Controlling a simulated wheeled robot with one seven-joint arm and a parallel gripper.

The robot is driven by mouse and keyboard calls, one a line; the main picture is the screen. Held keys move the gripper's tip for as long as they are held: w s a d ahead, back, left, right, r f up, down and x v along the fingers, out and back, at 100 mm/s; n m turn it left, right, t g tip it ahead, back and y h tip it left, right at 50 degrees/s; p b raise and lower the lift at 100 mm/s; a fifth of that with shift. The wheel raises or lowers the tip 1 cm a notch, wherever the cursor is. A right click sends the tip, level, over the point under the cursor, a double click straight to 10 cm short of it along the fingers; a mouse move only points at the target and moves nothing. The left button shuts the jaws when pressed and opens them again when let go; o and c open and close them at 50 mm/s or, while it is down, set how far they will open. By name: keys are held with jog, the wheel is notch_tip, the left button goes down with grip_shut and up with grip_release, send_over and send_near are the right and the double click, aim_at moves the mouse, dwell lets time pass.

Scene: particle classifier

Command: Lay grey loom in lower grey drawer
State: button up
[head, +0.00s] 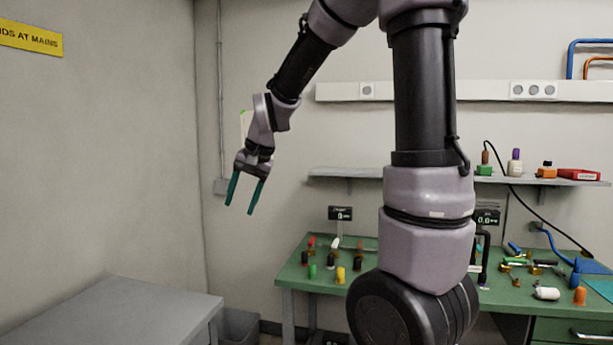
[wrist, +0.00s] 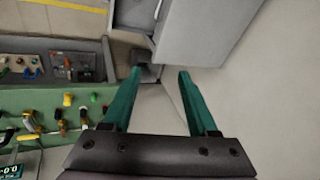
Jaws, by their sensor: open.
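My gripper (head: 241,207) is open and empty, raised in the air in front of the wall, left of the green bench. Its two green fingers point down and stand apart in the wrist view (wrist: 160,74). A grey cabinet (head: 115,308) shows only its top at the lower left of the head view. In the wrist view the grey cabinet (wrist: 200,38) is at the top, with what looks like a pulled-out grey drawer (wrist: 130,16) on its left side. I cannot tell whether it is the lower one. I cannot make out the grey loom in either view.
A green bench (head: 322,286) holds several small coloured parts and tools. A grey wall shelf (head: 345,172) hangs above it. A grey bin (head: 238,326) stands between cabinet and bench. In the wrist view, a grey tray-like surface (wrist: 95,46) with more items lies beyond the green top.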

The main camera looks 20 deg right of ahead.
jog(key=s+d+r+t, duration=0.1)
jog(key=s+d+r, duration=0.1)
jog(key=s, duration=0.4)
jog(key=s+d+r+t, duration=0.1)
jog(key=s+d+r, duration=0.2)
jog(key=s, duration=0.3)
jog(key=s+d+r+n+t+h, duration=0.1)
jog(key=s+d+r, duration=0.2)
jog(key=s, duration=0.3)
jog(key=shift+s+d+r, duration=0.15)
jog(key=shift+s+d, duration=0.05)
jog(key=shift+d, duration=0.4)
